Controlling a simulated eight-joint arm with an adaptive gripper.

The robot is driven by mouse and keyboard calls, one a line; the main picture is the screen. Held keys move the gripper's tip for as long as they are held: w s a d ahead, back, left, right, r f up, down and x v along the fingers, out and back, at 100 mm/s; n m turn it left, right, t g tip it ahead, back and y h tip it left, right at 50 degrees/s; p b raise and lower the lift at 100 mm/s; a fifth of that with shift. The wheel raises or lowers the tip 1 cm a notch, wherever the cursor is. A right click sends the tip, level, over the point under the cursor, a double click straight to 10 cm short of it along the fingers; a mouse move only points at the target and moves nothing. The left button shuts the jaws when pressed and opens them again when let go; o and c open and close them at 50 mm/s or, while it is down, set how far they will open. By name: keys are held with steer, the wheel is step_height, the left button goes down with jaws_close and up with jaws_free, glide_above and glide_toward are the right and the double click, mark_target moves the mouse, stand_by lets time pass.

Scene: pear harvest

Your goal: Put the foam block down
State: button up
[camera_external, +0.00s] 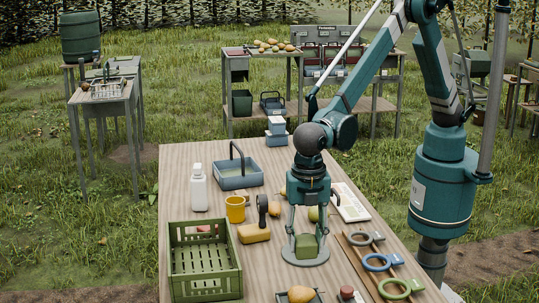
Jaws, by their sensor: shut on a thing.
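The green foam block (306,247) is between the fingertips of my gripper (307,237), which points straight down near the middle of the table. My gripper is shut on the block. The block is at the height of a grey round plate (305,259) below it. I cannot tell whether its underside touches the plate.
A green crate (205,272) stands at the left front. A yellow block with a dark handle (254,233), a yellow mug (235,209), a white bottle (198,188) and a blue-grey basket (238,176) are to the left. Ring-handled tools (378,262) lie to the right.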

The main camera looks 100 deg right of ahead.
steer(key=w+d+n, duration=0.1)
steer(key=w, duration=0.7)
steer(key=shift+d, duration=0.3)
steer(key=shift+f, duration=0.1)
steer(key=shift+f, duration=3)
steer(key=shift+f+b, duration=0.45)
steer(key=shift+f, duration=1.45)
steer(key=shift+f, duration=0.2)
steer(key=o, duration=0.8)
